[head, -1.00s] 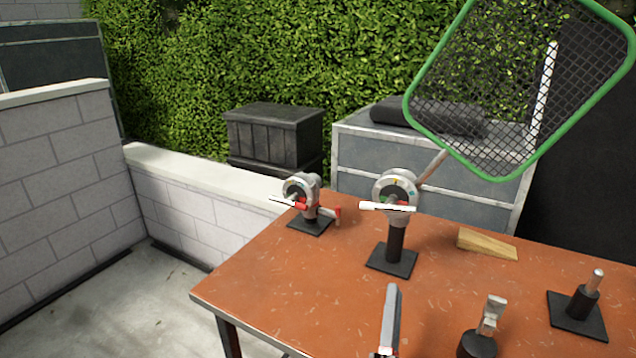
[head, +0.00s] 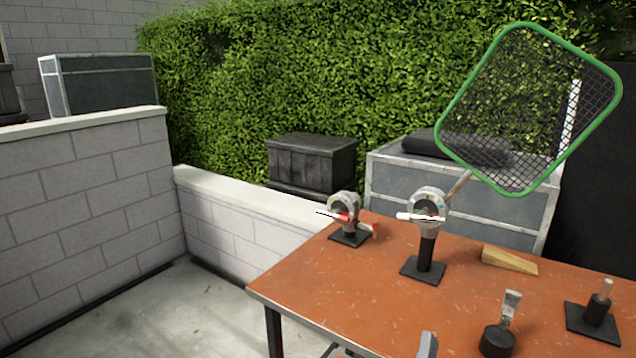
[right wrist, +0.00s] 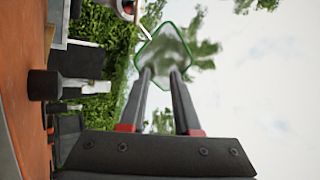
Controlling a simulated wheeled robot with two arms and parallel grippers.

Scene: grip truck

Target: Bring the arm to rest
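My right gripper (head: 428,344) shows only as a grey finger at the bottom edge of the head view, in front of the table's near edge. In the right wrist view its two dark fingers (right wrist: 162,74) stand apart with nothing between them, so it is open and empty. The green-framed net (right wrist: 165,50) shows in the background beyond the fingertips. In the head view the net (head: 530,110) is tilted on a rod from a round grip head (head: 428,203) on a black-based post. My left gripper is not in view.
The orange table (head: 370,300) carries a second grip head (head: 345,208), a wooden wedge (head: 510,260), a short post with a flat metal piece (head: 498,340), and a post on a square base (head: 594,325). A block wall (head: 85,200) and open concrete floor lie left.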

